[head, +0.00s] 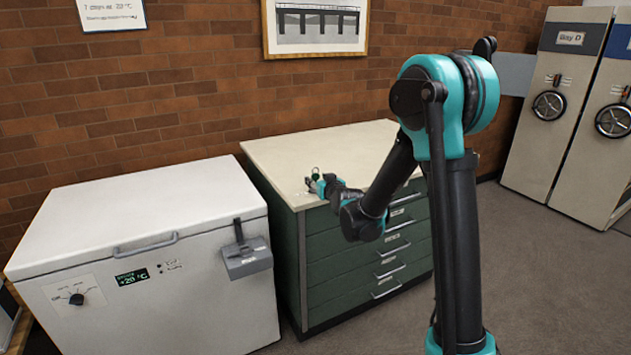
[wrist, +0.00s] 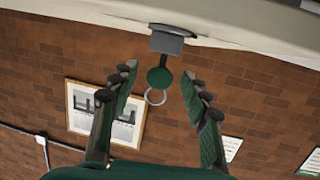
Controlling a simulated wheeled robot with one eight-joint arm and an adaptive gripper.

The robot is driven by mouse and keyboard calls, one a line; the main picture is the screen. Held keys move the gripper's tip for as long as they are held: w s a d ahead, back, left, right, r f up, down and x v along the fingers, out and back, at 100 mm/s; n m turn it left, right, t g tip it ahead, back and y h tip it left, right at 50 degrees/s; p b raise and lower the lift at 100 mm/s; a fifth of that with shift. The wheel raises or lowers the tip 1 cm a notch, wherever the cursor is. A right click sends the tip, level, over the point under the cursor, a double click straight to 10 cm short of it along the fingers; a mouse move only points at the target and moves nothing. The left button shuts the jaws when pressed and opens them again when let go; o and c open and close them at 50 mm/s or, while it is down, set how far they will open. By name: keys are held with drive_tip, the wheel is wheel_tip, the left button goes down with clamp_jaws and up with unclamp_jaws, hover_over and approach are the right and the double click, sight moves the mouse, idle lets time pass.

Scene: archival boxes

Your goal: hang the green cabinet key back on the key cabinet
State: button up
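The green key (wrist: 159,77), a round green disc with a pale ring and a dark shank, shows in the wrist view. Its shank meets a small grey block (wrist: 171,43) at the edge of a pale top. My gripper (wrist: 160,72) is open, with one finger on each side of the disc and a visible gap on both sides. In the head view my gripper (head: 321,184) is at the pale top's front left corner, and the key is too small there to make out clearly. I cannot identify a key cabinet in either view.
A green drawer chest (head: 345,262) with a pale, mostly bare top stands under my arm. A white chest freezer (head: 150,215) stands close to its left. Beige shelving units (head: 556,110) with handwheels stand at the right. Framed picture (head: 314,25) hangs on the brick wall.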

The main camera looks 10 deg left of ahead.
drive_tip(key=c, duration=0.9)
drive_tip(key=shift+r, duration=2.5)
drive_tip(key=shift+c, duration=0.2)
drive_tip(key=r+v, duration=0.1)
drive_tip(key=v, duration=1)
drive_tip(key=shift+s, duration=0.1)
